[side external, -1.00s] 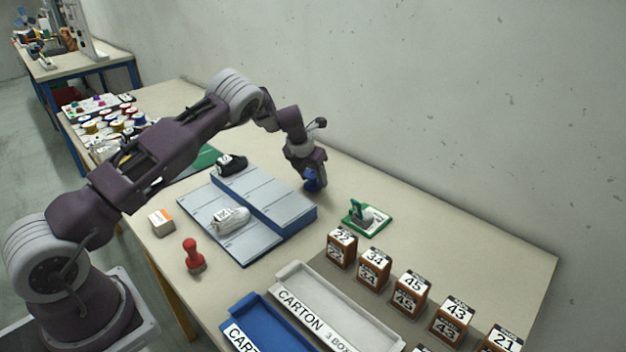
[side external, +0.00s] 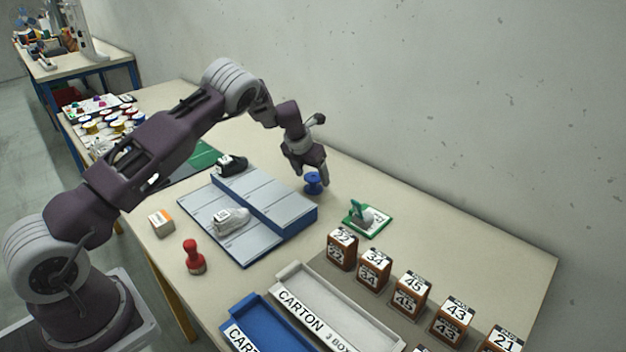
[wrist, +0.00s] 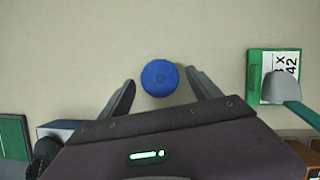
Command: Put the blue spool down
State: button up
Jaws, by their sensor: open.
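The blue spool (side external: 313,183) stands upright on the table behind the blue-edged rack. My gripper (side external: 311,180) is just over it, pointing down. In the wrist view the spool (wrist: 160,77) shows from above as a round blue disc. It lies between the two fingertips of my gripper (wrist: 160,84), with a gap on each side. The fingers are open and do not touch it.
The blue-edged rack (side external: 268,217) with a white shoe and a dark shoe is close by on the left. A green-based stand (side external: 368,219) is to the right. Numbered boxes (side external: 375,270) and carton trays (side external: 340,309) are in front. The table toward the wall is clear.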

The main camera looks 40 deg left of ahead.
jog(key=s+d+r+m+h, duration=0.1)
jog(key=s+d+r+m, duration=0.25)
jog(key=r, duration=0.55)
jog(key=s+d+r+m, duration=0.3)
jog(key=s+r, duration=0.2)
jog(key=r, duration=0.4)
jog(key=s+d+r+m+h, duration=0.2)
jog(key=s+d+r+m, duration=0.6)
jog(key=s+r+m, duration=0.25)
jog(key=s+d+m+y, duration=0.1)
jog(key=s+d+m, duration=0.1)
jog(key=s+m, duration=0.8)
jog(key=s+d+f+m+t+y, duration=0.1)
jog(key=s+d+m, duration=0.1)
jog(key=s+m, duration=0.9)
jog(key=s, duration=0.5)
jog(key=shift+s, duration=0.2)
